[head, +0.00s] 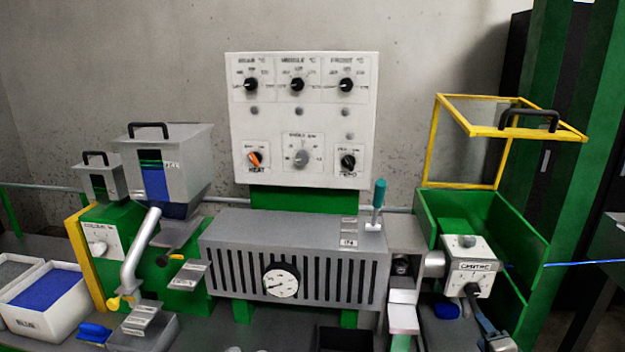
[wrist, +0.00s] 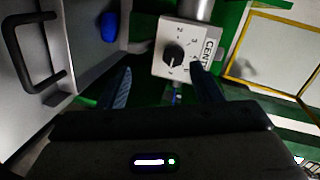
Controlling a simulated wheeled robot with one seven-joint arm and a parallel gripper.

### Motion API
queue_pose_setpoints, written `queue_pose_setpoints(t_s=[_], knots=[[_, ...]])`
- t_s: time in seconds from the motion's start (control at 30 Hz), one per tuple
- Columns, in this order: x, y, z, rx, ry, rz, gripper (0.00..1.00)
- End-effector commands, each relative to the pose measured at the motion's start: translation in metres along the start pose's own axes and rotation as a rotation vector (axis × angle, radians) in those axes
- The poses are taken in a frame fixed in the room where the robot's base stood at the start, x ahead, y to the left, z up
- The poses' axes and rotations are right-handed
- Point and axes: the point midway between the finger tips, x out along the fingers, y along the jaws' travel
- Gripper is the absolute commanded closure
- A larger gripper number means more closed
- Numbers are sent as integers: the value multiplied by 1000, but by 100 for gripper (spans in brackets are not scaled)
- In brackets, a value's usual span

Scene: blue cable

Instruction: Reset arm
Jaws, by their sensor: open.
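My gripper (wrist: 161,70) is open in the wrist view, with its two dark blue fingers spread apart. Nothing shows held between them. Beyond the fingertips is a white control box with a black dial (wrist: 173,53). In the head view part of my gripper (head: 480,316) shows at the lower right, just below the white dial box (head: 470,265). Whether a finger touches the box cannot be told. A thin blue cable (head: 585,263) runs at the right edge of the head view.
A green open bin (head: 515,235) and a yellow-framed lid (head: 507,131) surround the dial box. A grey vented machine (head: 335,240) stands to the left. A blue object (head: 447,310) lies below the box. A white panel (head: 303,120) hangs behind.

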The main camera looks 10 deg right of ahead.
Motion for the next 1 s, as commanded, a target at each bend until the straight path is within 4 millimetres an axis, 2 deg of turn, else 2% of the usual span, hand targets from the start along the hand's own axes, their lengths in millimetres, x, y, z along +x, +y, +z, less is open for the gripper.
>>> queue_pose_setpoints(t_s=[0.1, 0.2, 0.47, 0.77, 1.0], knots=[[10, 3, 31, -152, -99, 140, 41], [12, 6, 52, -290, -176, 262, 41], [0, -6, 90, -630, -339, 512, 41], [-36, -53, 124, -942, -482, 701, 41], [-80, -102, 157, -1114, -602, 770, 41]])
